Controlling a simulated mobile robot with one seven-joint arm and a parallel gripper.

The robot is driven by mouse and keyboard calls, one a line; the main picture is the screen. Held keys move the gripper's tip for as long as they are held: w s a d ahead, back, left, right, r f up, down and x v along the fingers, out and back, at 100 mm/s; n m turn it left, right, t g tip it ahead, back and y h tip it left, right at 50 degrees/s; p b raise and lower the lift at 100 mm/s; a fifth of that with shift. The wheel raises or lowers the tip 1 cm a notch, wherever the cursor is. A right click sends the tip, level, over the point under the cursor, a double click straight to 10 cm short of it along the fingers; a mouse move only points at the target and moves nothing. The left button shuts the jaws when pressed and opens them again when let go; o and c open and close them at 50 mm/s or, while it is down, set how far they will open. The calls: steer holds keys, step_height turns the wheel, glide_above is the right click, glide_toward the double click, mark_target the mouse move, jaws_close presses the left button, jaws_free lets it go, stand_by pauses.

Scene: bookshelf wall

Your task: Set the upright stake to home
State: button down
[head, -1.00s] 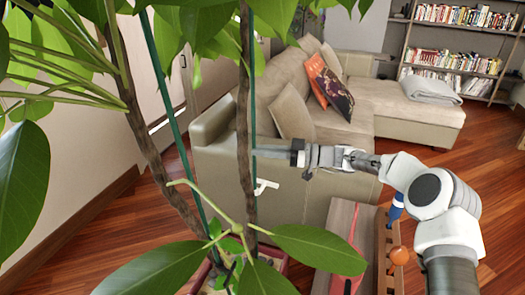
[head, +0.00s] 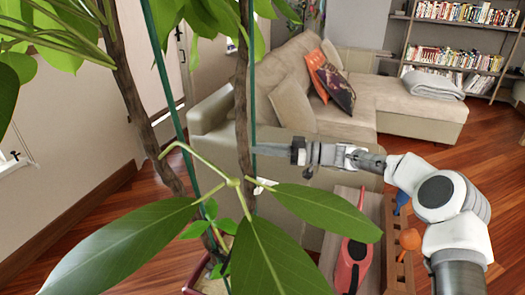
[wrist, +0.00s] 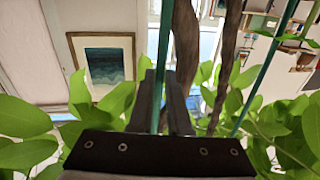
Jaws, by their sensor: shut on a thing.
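The upright green stake (head: 252,85) stands close along a brown plant stem (head: 242,100) in the head view. My gripper (head: 257,150) reaches in from the right and is shut on this stake. In the wrist view, the stake (wrist: 164,40) runs down between the fingers of my gripper (wrist: 167,85). A second green stake (head: 165,75) leans beside the left stem (head: 128,85). The stake's lower end is hidden by large leaves. The plant pot (head: 197,284) shows only partly at the bottom.
Broad leaves (head: 310,212) spread in front of the stems. A beige sofa (head: 310,125) is behind. Wooden floor (head: 420,155) is open at right.

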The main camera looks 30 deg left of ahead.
steer(key=shift+f, duration=0.35)
steer(key=c, duration=1.1)
jaws_free()
steer(key=shift+o, duration=1.2)
steer(key=shift+r, duration=0.1)
steer(key=p+v, duration=0.1)
steer(key=v, duration=1.6)
steer(key=shift+d+p, duration=0.25)
steer(key=shift+p, duration=0.05)
